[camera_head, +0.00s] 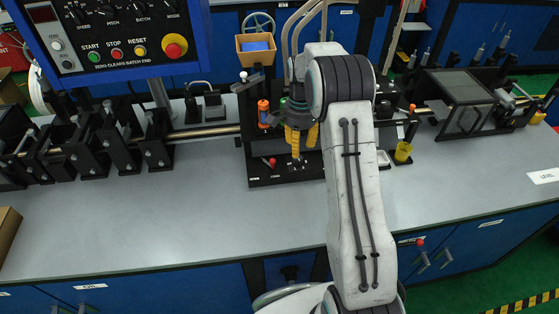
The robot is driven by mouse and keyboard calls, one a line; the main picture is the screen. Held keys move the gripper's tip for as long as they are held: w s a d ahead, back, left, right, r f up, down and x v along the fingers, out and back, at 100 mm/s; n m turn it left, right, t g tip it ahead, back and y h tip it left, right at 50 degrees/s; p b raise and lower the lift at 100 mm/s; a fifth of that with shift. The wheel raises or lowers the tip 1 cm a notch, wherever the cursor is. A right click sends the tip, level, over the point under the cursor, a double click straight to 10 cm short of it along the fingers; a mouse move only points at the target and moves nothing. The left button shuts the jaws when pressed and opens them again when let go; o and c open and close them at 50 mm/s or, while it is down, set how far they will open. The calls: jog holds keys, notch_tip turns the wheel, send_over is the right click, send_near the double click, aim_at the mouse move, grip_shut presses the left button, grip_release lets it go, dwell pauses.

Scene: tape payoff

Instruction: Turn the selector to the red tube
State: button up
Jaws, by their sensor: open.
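A black fixture (258,181) stands on the grey bench near the middle. A small lever with a red knob (272,162) sits on its front left and may be the selector; I cannot tell which way it points. An orange-red upright cylinder (263,113) stands behind it at the left, and a green part (283,103) shows just to its right. No label tells whether either is a tube. My gripper (296,155) has yellow fingers, points down over the fixture and is open, right of the red knob and apart from it. My arm hides the fixture's right part.
A control panel (115,35) with several knobs and buttons hangs at the upper left. Black roller brackets (90,150) line the bench's left. A grey-covered unit (465,100) and a yellow cup (403,152) stand right. The bench front (190,225) is clear.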

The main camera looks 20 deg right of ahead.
aim_at(298, 159)
jog(key=shift+w+d+f+m+t, duration=0.1)
jog(key=shift+w+d+m+t, duration=0.2)
jog(key=shift+w+d, duration=0.25)
jog(key=shift+w+a+f, duration=0.1)
jog(key=shift+a+f, duration=0.15)
jog(key=shift+f, duration=0.25)
jog(key=shift+f+p, duration=0.7)
jog(key=shift+f, duration=2.4)
grip_shut()
